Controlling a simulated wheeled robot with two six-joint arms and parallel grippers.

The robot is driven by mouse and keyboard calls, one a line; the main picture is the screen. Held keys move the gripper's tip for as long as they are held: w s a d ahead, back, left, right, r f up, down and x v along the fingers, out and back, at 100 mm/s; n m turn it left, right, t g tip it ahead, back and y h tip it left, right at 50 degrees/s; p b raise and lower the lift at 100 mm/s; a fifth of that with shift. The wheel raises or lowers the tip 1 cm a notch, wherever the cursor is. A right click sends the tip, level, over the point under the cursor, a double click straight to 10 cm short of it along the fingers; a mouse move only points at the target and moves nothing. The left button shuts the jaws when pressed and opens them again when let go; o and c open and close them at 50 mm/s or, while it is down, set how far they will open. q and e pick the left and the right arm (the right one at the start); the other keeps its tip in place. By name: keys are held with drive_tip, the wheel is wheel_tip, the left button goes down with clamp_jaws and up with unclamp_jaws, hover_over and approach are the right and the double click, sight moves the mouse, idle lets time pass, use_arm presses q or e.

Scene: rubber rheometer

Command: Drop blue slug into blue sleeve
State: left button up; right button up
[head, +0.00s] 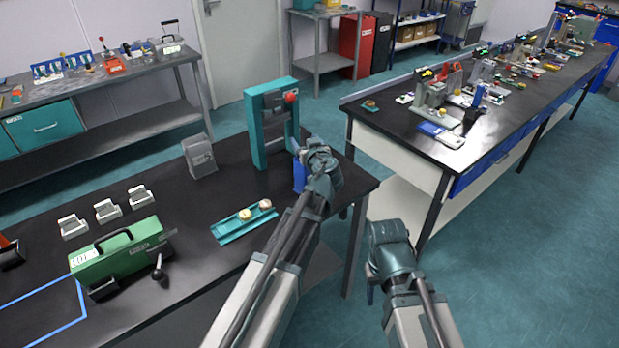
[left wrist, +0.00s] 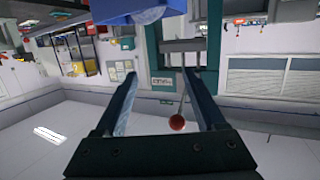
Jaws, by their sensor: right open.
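A blue sleeve (head: 299,177) stands upright near the table's right edge, in front of the teal press, partly covered by my left gripper (head: 312,158). In the left wrist view, which is upside down, a blue body (left wrist: 115,11) with a pale rounded patch lies just beyond the fingertips; it looks like the sleeve. My left gripper (left wrist: 158,72) is open there, with nothing between its fingers. I cannot make out a separate blue slug. My right gripper (head: 371,288) hangs low, off the table's right side, with its fingertips barely visible.
The teal press (head: 256,122) with a red-knobbed lever (head: 291,97) stands behind the sleeve. A teal tray (head: 228,233) with two small round pieces lies left of my left arm. A green machine (head: 117,254) and a grey block (head: 199,156) stand farther left.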

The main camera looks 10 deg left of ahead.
use_arm(q)
drive_tip(key=shift+o, duration=0.2)
drive_tip(key=shift+s, duration=0.1)
drive_tip(key=p+v, duration=0.2)
drive_tip(key=v, duration=1.1)
drive_tip(key=shift+s+d+p, duration=0.2)
drive_tip(key=shift+s+p, duration=0.1)
drive_tip(key=shift+p, duration=0.05)
drive_tip(key=s+f+m+g+h, duration=0.2)
drive_tip(key=s+f+m+g, duration=0.1)
drive_tip(key=s+f+g, duration=0.65)
drive_tip(key=s+d+f+m+g+h, duration=0.2)
drive_tip(key=s+d+f+m, duration=0.1)
drive_tip(key=s, duration=0.3)
drive_tip(key=s+d+f+m+g+h, duration=0.2)
drive_tip(key=s+d+f+m, duration=0.1)
drive_tip(key=s+d, duration=0.3)
drive_tip(key=shift+s+f+m+h, duration=0.35)
drive_tip(key=shift+s+f, duration=0.2)
drive_tip(key=shift+f, duration=0.35)
